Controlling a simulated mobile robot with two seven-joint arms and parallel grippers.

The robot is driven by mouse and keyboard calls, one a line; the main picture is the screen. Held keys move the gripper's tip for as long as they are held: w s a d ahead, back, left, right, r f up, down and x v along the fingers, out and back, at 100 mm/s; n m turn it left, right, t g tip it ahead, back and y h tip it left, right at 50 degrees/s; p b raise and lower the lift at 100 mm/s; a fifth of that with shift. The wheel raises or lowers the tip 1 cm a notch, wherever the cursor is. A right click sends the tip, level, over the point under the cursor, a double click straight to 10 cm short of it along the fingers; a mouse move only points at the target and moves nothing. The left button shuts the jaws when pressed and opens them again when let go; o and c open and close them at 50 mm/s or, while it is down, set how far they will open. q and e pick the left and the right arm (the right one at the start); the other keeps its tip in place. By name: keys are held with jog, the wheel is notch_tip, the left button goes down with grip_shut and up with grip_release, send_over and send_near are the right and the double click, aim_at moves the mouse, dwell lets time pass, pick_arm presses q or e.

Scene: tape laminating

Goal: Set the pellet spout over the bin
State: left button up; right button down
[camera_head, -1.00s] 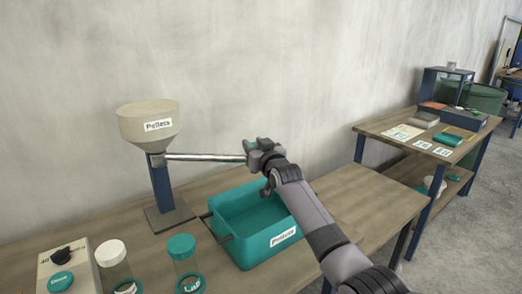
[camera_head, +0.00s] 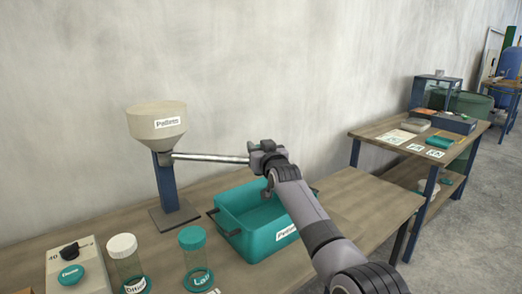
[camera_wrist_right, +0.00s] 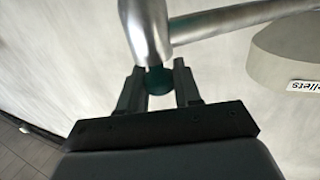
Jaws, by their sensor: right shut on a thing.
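The pellet hopper (camera_head: 157,124) is a beige funnel on a blue post at the left of the table. Its metal spout (camera_head: 212,158) reaches right from under the funnel, about level. My right gripper (camera_head: 258,157) is shut at the spout's outer end, above the back part of the teal bin (camera_head: 228,222). In the right wrist view, my right gripper (camera_wrist_right: 158,85) has its fingers on a dark teal knob (camera_wrist_right: 157,78) below the metal spout (camera_wrist_right: 235,20). The bin is open-topped, with dark handles and a Pellets label. My left gripper is not in view.
In front of the bin stand a teal-lidded jar (camera_head: 194,258), a white-lidded jar (camera_head: 126,262) and a beige control box (camera_head: 82,265). The table is clear right of the bin. A second table (camera_head: 385,129) with several items stands at the right.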

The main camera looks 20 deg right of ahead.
jog(key=shift+r, duration=0.4)
jog(key=c, duration=0.9)
grip_release()
jog(key=shift+o, duration=0.2)
jog(key=shift+f, duration=0.15)
jog(key=shift+s+f, duration=0.1)
jog(key=shift+s, duration=0.15)
jog(key=s+p, duration=0.1)
jog(key=s, duration=0.5)
jog(key=shift+s+d, duration=0.15)
jog(key=shift+s, duration=0.25)
